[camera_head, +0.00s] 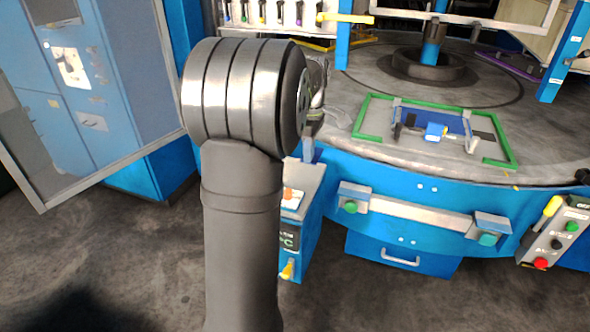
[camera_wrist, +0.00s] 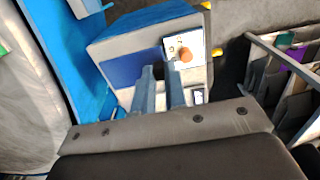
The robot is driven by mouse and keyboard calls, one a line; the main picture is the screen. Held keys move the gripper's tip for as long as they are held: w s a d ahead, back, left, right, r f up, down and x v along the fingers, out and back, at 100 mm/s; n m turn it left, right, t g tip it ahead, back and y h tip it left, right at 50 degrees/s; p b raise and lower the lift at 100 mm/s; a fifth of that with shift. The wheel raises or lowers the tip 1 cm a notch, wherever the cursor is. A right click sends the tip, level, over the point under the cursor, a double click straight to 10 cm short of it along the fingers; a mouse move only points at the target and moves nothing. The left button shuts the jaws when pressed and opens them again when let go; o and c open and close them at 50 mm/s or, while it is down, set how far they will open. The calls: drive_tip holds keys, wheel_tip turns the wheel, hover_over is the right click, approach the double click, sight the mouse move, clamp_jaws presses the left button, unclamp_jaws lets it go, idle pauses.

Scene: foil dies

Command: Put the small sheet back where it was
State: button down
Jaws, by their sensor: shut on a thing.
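In the wrist view, my gripper (camera_wrist: 160,72) reaches over the grey top of a small blue cabinet. A dark blue flat rectangle (camera_wrist: 122,70), which looks like the small sheet, lies at the fingertips and extends to the left. The left finger covers part of it. My gripper is shut on a thin thing, most likely this sheet, but a narrow gap shows between the fingers and the contact is not clear.
A white card with an orange round spot (camera_wrist: 184,50) sits beside the right fingertip. In the head view, the round table (camera_head: 350,160) carries a green frame (camera_head: 433,109) with blue and grey parts inside. A divided rack (camera_wrist: 277,75) stands at the right of the wrist view.

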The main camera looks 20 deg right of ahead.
drive_tip(key=s+d, duration=0.3)
drive_tip(key=d, duration=0.3)
drive_tip(key=w+a+f, duration=0.1)
drive_tip(key=w+f, duration=0.1)
drive_tip(key=w, duration=0.1)
drive_tip(key=w+a+f, duration=0.2)
drive_tip(key=w+f, duration=0.1)
drive_tip(key=w+a+f, duration=0.2)
drive_tip(key=w, duration=0.2)
drive_tip(key=shift+w+a+f, duration=0.1)
drive_tip(key=shift+f, duration=2.15)
drive_tip(key=shift+f, duration=0.1)
drive_tip(key=c, duration=1.5)
unclamp_jaws()
wheel_tip(320, 180, up, 12)
drive_tip(key=shift+r, duration=0.15)
